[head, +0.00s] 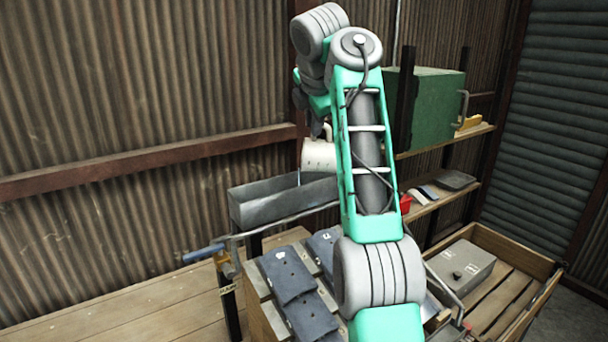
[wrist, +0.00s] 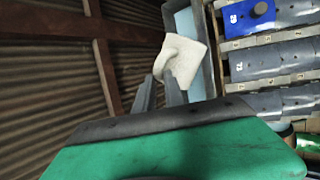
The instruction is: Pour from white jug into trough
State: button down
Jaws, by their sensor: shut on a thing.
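The white jug (head: 318,156) is held over the right part of the long grey trough (head: 262,205) in the head view. It looks tilted to the left, and a thin pale line, like liquid, drops from its lip into the trough. In the wrist view the jug (wrist: 190,60) shows with its handle towards my gripper (wrist: 161,84), whose fingers are closed at the handle. The trough (wrist: 207,72) passes below the jug there. My arm hides the trough's right end in the head view, and the jug's inside is not visible.
A green cabinet (head: 434,108) and a wooden crate (head: 535,303) holding a grey box (head: 461,266) stand at right. The corrugated wall is close behind.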

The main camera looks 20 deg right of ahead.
jog(key=shift+w+a+h+p, duration=0.15)
jog(key=shift+a+h+p, duration=0.15)
jog(key=shift+p, duration=0.45)
jog(key=shift+w+a+n+g+p, duration=0.2)
jog(key=shift+a+n+g+p, duration=0.1)
jog(key=shift+p, duration=0.7)
jog(key=shift+f, duration=0.1)
